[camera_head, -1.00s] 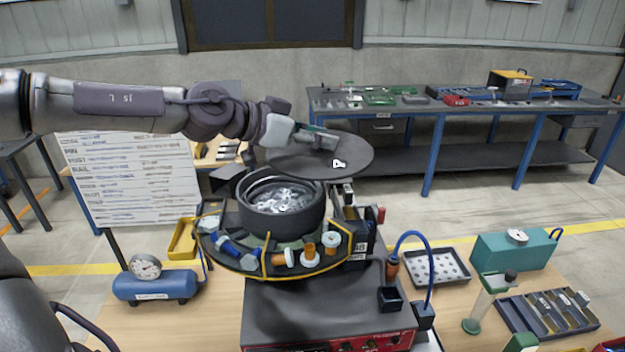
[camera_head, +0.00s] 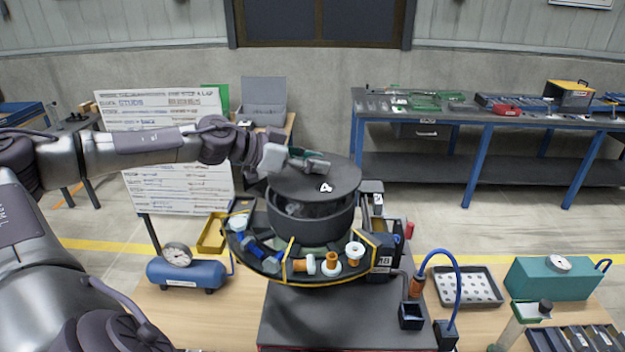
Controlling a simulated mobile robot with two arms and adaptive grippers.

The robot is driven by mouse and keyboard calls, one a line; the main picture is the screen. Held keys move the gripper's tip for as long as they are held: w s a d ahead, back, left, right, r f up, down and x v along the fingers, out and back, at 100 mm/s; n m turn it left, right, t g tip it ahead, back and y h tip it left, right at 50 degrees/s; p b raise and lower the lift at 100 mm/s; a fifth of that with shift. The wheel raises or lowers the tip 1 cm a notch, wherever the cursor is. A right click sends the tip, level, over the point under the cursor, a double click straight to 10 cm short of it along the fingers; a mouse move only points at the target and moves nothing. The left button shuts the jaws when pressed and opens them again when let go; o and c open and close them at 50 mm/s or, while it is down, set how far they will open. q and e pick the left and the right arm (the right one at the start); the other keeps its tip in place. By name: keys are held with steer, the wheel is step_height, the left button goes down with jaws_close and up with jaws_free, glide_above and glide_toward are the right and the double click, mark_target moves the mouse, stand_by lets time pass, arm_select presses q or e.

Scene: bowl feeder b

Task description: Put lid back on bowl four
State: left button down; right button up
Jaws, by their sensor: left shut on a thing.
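The round dark lid (camera_head: 338,183) bears a white 4 and is held over the dark bowl (camera_head: 312,221). It covers most of the bowl's mouth but is tilted, with a gap at the front left through which some silvery parts show. Whether its far edge touches the rim I cannot tell. My left gripper (camera_head: 308,162) is shut on the lid's handle on top, which the fingers mostly hide. My right gripper is not in view.
The bowl stands on a round feeder with a yellow-edged tray (camera_head: 290,279) of coloured fittings. A blue air tank (camera_head: 187,272) stands left, a perforated tray (camera_head: 467,287) and teal box (camera_head: 556,278) right. A curved blue hose (camera_head: 459,290) rises at the feeder's right.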

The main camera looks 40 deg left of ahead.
mark_target(302, 176)
arm_select(q)
steer(key=shift+s+a+f, duration=0.1)
steer(key=shift+a+f, duration=0.05)
steer(key=shift+a, duration=0.05)
step_height(302, 176, down, 3)
steer(key=shift+f, duration=0.4)
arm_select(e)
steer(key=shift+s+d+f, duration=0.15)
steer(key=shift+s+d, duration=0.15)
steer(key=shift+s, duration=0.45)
arm_select(q)
steer(key=shift+s+f, duration=0.1)
steer(key=shift+f, duration=0.05)
steer(key=c, duration=1.1)
jaws_free()
steer(key=o, duration=0.3)
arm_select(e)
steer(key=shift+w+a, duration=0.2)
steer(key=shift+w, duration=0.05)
